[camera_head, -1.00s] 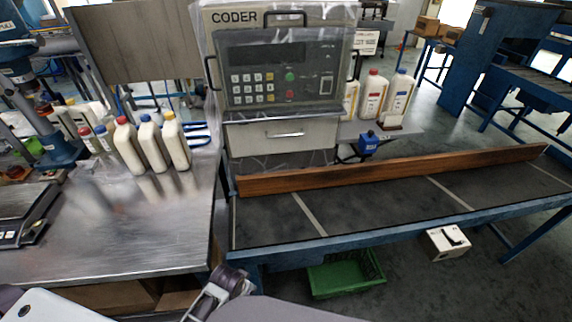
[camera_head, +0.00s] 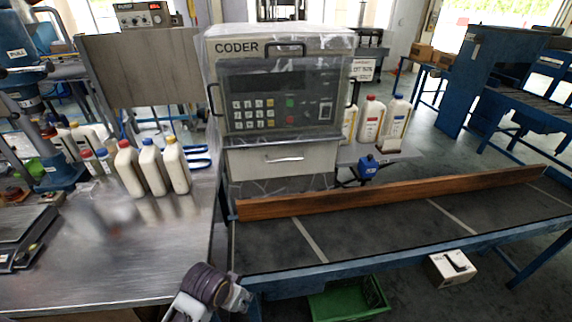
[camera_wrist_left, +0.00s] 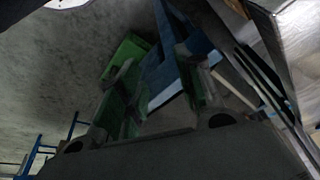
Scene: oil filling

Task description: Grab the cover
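No separate cover can be made out for certain. Three cream bottles stand upright on the steel table (camera_head: 150,262) at left. One has a red cap (camera_head: 124,144), one a blue cap (camera_head: 147,141) and one a yellow cap (camera_head: 170,139). My left gripper (camera_head: 238,299) is at the bottom of the head view, by the table's right edge, well in front of the bottles. In the left wrist view its fingers (camera_wrist_left: 155,62) are apart, with nothing seen held between them. My right gripper is not in view.
The coder machine (camera_head: 282,100) stands behind the conveyor (camera_head: 375,235), which has a wooden rail (camera_head: 390,194) along it. A green crate (camera_head: 345,300) lies below. More bottles (camera_head: 371,120) stand beside the coder. A scale (camera_head: 22,235) is at far left. The table front is clear.

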